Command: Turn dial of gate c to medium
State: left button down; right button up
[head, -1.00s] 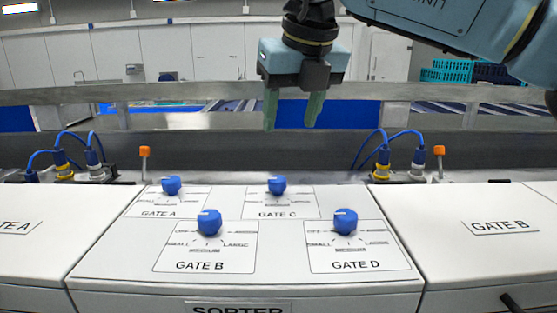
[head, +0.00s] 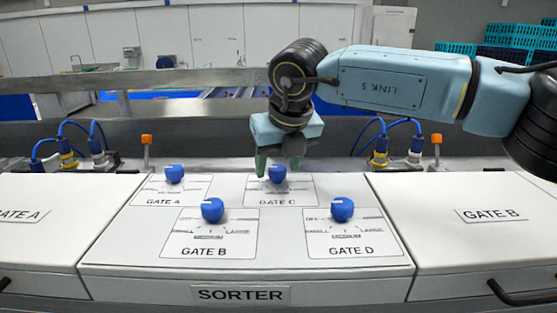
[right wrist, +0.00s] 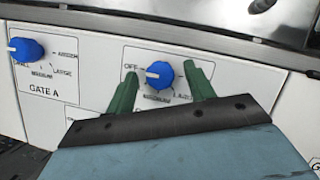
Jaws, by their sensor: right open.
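The blue dial of gate C (head: 278,174) sits at the back of the white sorter panel (head: 110,255), partly hidden by my right gripper in the head view. In the right wrist view the gate C dial (right wrist: 160,75) has its white mark toward OFF, at the left. My right gripper (head: 279,168) is open, and its green fingers stand on either side of the dial. In the right wrist view the right gripper (right wrist: 158,85) shows one finger left and one right of the dial, with gaps visible. My left gripper is not in view.
The gate A dial (head: 174,173), gate B dial (head: 212,210) and gate D dial (head: 342,209) stand close around on the same panel. Blue cables with plugs (head: 380,150) and an orange-topped post (head: 436,139) stand behind. A metal rail (head: 180,78) runs across the back.

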jog(key=shift+c, duration=0.4)
jog(key=c, duration=0.9)
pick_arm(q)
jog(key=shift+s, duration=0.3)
